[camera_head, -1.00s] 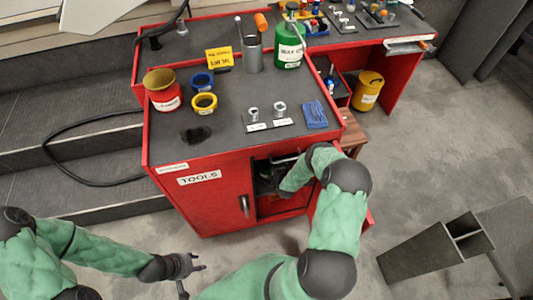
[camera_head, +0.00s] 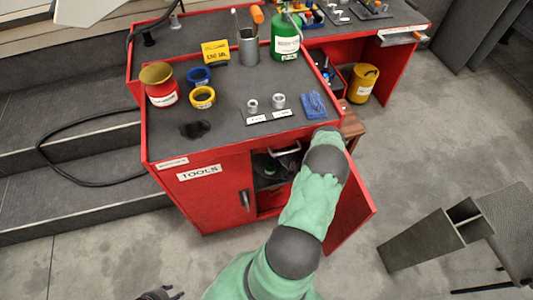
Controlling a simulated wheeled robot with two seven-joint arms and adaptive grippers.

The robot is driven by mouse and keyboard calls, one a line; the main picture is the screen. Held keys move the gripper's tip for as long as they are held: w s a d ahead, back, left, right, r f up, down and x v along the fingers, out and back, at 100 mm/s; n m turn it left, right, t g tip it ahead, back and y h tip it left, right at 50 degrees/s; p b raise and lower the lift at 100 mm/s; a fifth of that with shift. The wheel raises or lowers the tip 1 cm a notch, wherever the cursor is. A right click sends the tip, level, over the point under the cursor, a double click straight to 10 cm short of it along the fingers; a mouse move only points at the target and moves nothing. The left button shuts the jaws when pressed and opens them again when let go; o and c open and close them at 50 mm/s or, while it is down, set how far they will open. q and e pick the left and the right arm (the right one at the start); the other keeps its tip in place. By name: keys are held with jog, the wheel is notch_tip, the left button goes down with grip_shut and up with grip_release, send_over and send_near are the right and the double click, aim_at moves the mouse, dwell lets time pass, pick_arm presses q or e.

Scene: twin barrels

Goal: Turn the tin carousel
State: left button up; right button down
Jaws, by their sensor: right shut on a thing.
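The red cabinet labelled TOOLS (camera_head: 205,205) stands open at the right of its front. In its dark opening I see a dark rounded shape with a bit of green (camera_head: 268,165), likely part of the tin carousel; most of it is in shadow. My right arm reaches up to the opening. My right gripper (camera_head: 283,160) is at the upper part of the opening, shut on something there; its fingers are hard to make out. My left gripper (camera_head: 165,293) is cut off by the bottom edge, away from the cabinet.
The open red door (camera_head: 352,212) stands right of my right arm. The cabinet top holds a red pot (camera_head: 160,87), blue and yellow rings, two small metal parts and a blue cloth (camera_head: 313,104). A grey beam (camera_head: 415,241) lies on the floor at right.

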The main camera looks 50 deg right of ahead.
jog(key=shift+w+d+r+n+y, duration=0.15)
jog(key=shift+n+y, duration=0.15)
dwell(0.5)
jog(key=c, duration=0.9)
grip_release()
jog(key=shift+c, duration=0.2)
jog(key=shift+a, duration=0.25)
